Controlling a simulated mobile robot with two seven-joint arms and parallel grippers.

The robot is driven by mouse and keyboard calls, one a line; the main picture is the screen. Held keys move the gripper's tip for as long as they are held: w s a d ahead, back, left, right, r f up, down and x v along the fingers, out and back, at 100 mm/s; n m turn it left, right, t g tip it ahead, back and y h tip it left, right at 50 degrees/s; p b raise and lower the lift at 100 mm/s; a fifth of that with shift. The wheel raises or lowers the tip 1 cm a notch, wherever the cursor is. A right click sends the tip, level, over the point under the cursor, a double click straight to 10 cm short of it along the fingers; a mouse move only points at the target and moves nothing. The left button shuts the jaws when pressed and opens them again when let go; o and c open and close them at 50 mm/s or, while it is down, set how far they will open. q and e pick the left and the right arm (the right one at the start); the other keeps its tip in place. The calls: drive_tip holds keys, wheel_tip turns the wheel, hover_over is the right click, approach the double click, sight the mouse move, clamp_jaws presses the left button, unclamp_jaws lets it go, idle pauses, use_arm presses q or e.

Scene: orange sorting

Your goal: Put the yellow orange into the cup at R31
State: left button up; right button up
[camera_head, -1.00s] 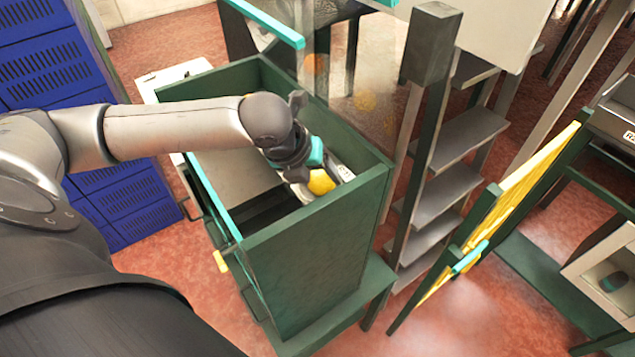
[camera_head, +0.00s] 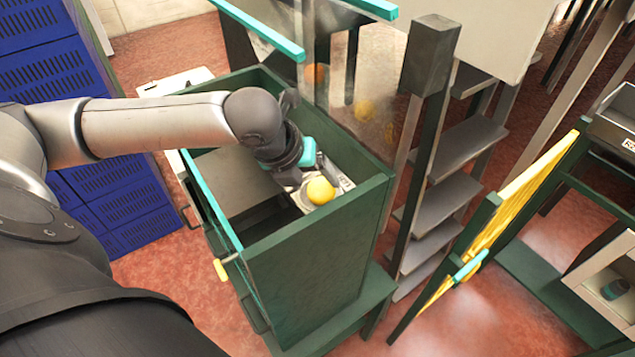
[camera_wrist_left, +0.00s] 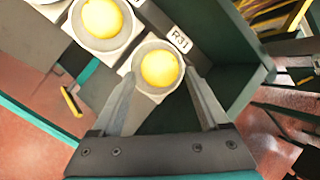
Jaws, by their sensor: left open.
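A yellow orange (camera_wrist_left: 160,68) sits in a round pale cup (camera_wrist_left: 141,88) beside the label R31 (camera_wrist_left: 178,39) in the left wrist view. The same orange (camera_head: 320,191) shows inside the green-walled box in the head view. My left gripper (camera_wrist_left: 160,76) is open, with its fingers apart on either side of the cup's near part. In the head view the left gripper (camera_head: 298,180) is just left of and behind the orange. It is not closed on anything. The label beside the cup is tilted in view. My right gripper is not in view.
Another yellow orange (camera_wrist_left: 102,18) sits in a neighbouring cup. The dark green box (camera_head: 315,245) has high walls around the cups. Blue crates (camera_head: 110,190) stand at left, and a dark post (camera_head: 428,110) stands close on the right.

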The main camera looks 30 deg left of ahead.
use_arm(q)
drive_tip(key=d+v, duration=0.1)
drive_tip(key=v, duration=0.7)
drive_tip(key=shift+s+a+r+p, duration=0.25)
drive_tip(key=shift+a+r+p, duration=0.15)
drive_tip(key=shift+a, duration=0.1)
